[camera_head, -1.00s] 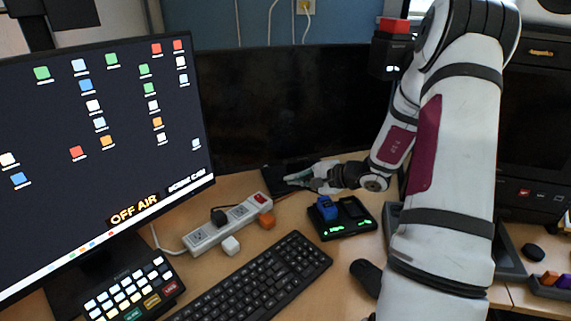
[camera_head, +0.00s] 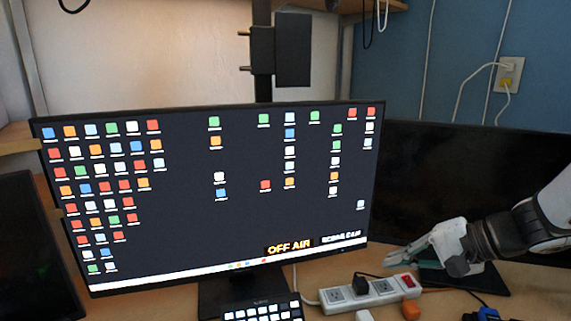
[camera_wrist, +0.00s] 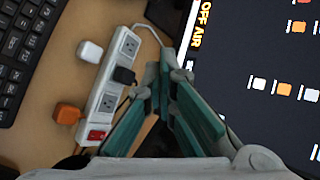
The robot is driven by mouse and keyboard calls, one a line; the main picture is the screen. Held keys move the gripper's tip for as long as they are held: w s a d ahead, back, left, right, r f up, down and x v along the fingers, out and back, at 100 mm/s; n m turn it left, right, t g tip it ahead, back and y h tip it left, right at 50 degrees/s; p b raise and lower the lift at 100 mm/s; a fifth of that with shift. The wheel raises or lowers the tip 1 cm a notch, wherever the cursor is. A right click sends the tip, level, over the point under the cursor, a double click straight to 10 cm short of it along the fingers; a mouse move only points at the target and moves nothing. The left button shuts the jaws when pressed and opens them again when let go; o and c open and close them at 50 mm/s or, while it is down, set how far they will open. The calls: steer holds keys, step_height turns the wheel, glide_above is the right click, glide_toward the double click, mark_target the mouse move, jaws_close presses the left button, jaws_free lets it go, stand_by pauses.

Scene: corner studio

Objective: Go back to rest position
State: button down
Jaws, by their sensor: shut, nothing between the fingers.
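My gripper (camera_head: 424,262) is at the right of the head view, in front of the dark second monitor and above the desk. Its green-lined fingers are closed together and hold nothing. In the wrist view my gripper (camera_wrist: 160,85) points along the desk, between the power strip and the lit monitor. My arm reaches in from the right edge of the head view. The rest of the arm is out of frame.
The lit monitor (camera_head: 240,180) with "OFF AIR" stands left of my gripper. The dark monitor (camera_head: 420,170) is behind it. The white power strip (camera_head: 375,291) with plugs lies below. The black keyboard (camera_wrist: 28,40) shows in the wrist view. A blue block (camera_head: 487,314) is at bottom right.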

steer(key=s+a+r+n+g+h, duration=0.2)
steer(key=s+a+n, duration=0.15)
steer(key=s, duration=0.35)
steer(key=s+a+r+n+g+h, duration=0.1)
steer(key=s+a+r+n+g, duration=0.1)
steer(key=s+a, duration=0.45)
steer(key=s+d+r+n+h, duration=0.1)
steer(key=s+d+n+h, duration=0.4)
steer(key=s, duration=1)
step_height(320, 180, up, 14)
steer(key=d+m+t+p, duration=0.2)
steer(key=p, duration=1)
steer(key=shift+w+t+h, duration=0.3)
steer(key=shift+w+h, duration=0.1)
steer(key=shift+d+r, duration=0.1)
